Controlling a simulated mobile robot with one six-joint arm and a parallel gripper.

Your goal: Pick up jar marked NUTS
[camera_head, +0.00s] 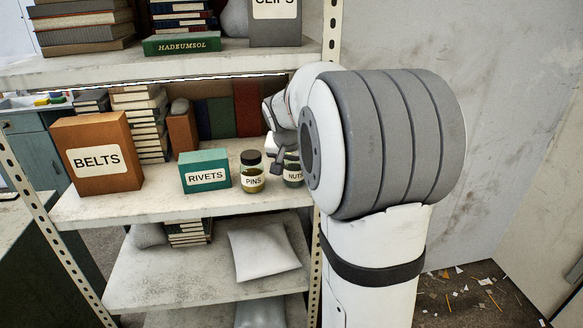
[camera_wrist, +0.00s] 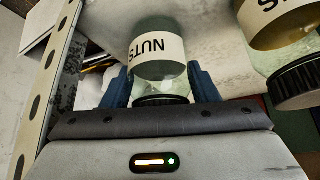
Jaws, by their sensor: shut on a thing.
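The jar marked NUTS (camera_head: 292,174) stands on the middle shelf at its right end, partly hidden behind my arm in the head view. In the wrist view the NUTS jar (camera_wrist: 158,50) shows its white label upside down, with its dark lid (camera_wrist: 162,99) near my gripper's palm. My gripper (camera_wrist: 158,78) has its two blue fingers on either side of the jar, shut on it. The fingers are seen only in part in the head view, beside the jar (camera_head: 277,160). Whether the jar still touches the shelf cannot be told.
The PINS jar (camera_head: 251,181) stands close on the left of the NUTS jar. A teal RIVETS box (camera_head: 205,177) and an orange BELTS box (camera_head: 100,158) are farther left. A perforated metal post (camera_head: 331,35) rises at the shelf's right edge, and another shelf (camera_head: 180,63) hangs above.

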